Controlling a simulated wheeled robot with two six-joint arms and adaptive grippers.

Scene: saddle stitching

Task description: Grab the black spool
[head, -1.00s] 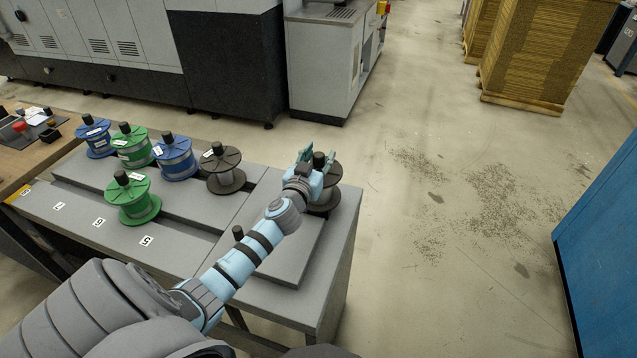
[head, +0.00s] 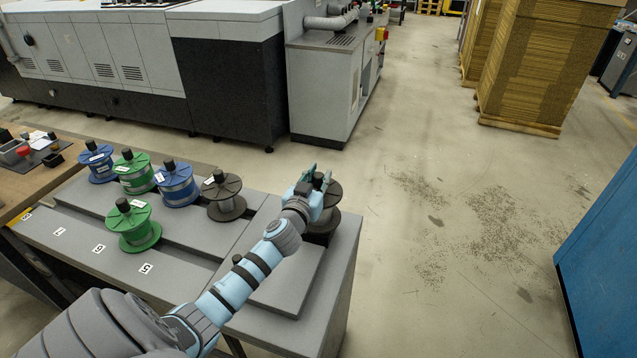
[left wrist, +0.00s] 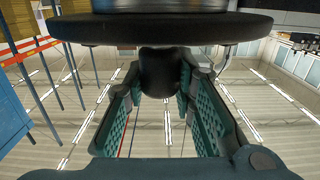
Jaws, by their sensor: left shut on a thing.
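The black spool (head: 325,222) stands near the right edge of the grey table, partly hidden behind my left arm. My left gripper (head: 317,178) is at its top, shut on the spool's upright black knob. In the left wrist view, which looks upside down, the spool's dark flange (left wrist: 160,30) spans the top and the knob sits between the green finger pads (left wrist: 160,75). A second dark spool (head: 226,197) with a white label stands to the left. My right gripper is not in view.
Green (head: 133,229) and blue (head: 177,184) spools stand to the left on the grey table (head: 180,270), which has number labels. Clear floor (head: 430,260) lies right of the table; a blue cabinet (head: 600,250) is at far right.

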